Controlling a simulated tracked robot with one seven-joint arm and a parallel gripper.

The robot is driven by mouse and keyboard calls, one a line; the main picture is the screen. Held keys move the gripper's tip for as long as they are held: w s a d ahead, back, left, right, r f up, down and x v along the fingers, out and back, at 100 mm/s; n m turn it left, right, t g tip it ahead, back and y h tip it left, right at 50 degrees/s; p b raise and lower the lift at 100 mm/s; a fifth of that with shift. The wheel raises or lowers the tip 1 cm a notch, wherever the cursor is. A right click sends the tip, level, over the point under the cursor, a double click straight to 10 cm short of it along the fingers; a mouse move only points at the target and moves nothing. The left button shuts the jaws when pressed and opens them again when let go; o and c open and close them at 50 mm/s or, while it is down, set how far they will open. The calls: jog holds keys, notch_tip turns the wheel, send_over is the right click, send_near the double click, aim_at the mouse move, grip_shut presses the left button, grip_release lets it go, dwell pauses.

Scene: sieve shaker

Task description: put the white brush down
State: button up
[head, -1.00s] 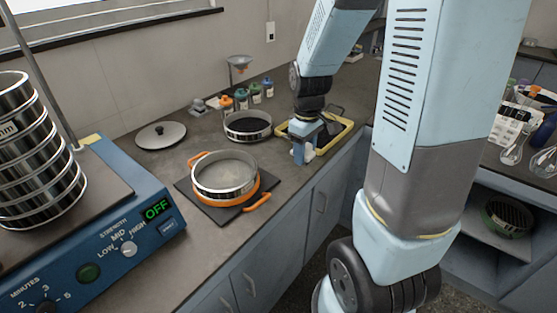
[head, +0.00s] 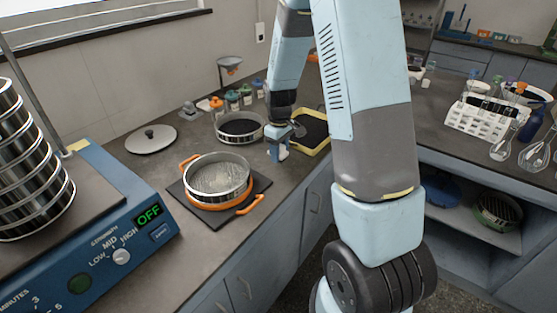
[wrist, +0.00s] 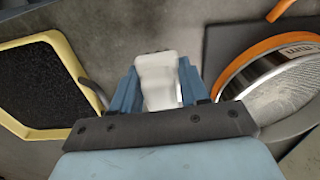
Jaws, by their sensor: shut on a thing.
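My gripper (head: 278,150) is over the counter, between the yellow-rimmed tray and the sieve on the orange-handled base. In the wrist view my gripper (wrist: 158,85) is shut on the white brush (wrist: 156,72), whose pale block shows between the two blue fingers. In the head view the white brush (head: 283,154) is a small pale patch at the fingertips. Its lower end is mostly hidden, and I cannot tell whether it touches the counter.
The yellow tray (wrist: 66,44) with dark contents is close on one side. The sieve (head: 219,176) on its orange-handled base is close on the other. A black-filled sieve (head: 240,129), a lid (head: 151,139) and the blue shaker (head: 100,225) stand nearby. Bare counter lies between tray and sieve.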

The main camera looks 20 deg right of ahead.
jog(key=shift+w+f, duration=0.55)
jog(key=shift+f, duration=1.65)
jog(key=shift+f, duration=0.1)
jog(key=o, duration=0.9)
jog(key=shift+o, duration=0.2)
